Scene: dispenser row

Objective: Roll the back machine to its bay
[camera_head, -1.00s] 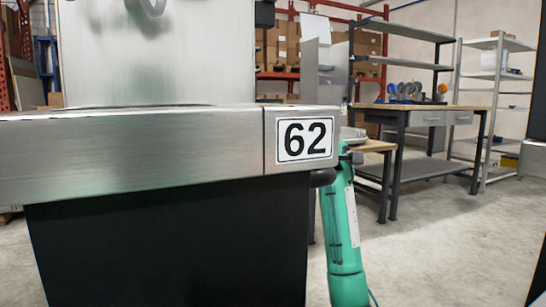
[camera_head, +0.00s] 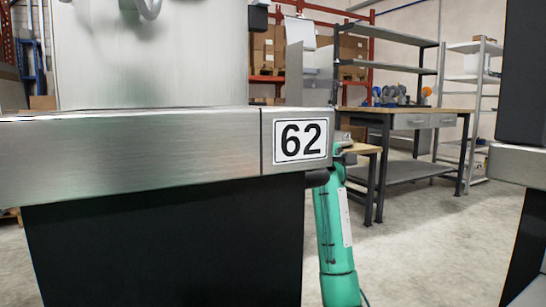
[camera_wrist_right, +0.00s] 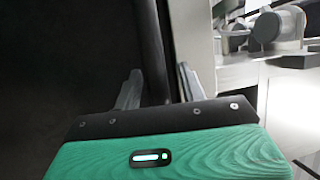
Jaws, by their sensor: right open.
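A machine marked 62 (camera_head: 190,155) fills the left and middle of the head view, with a brushed steel band above a black body. My green right arm stands upright against its right side, just below the label. In the right wrist view my right gripper (camera_wrist_right: 158,72) is open. Its two grey fingers lie either side of a dark upright bar (camera_wrist_right: 153,45), beside a broad black surface. I cannot tell whether the fingers touch the bar. The gripper's fingers are not clear in the head view. My left gripper is not in view.
Another steel and black machine (camera_head: 522,165) stands at the right edge. A workbench (camera_head: 410,112) and grey shelving (camera_head: 478,90) stand behind, with red racks of boxes (camera_head: 268,50) farther back. Bare concrete floor (camera_head: 430,245) shows between the two machines.

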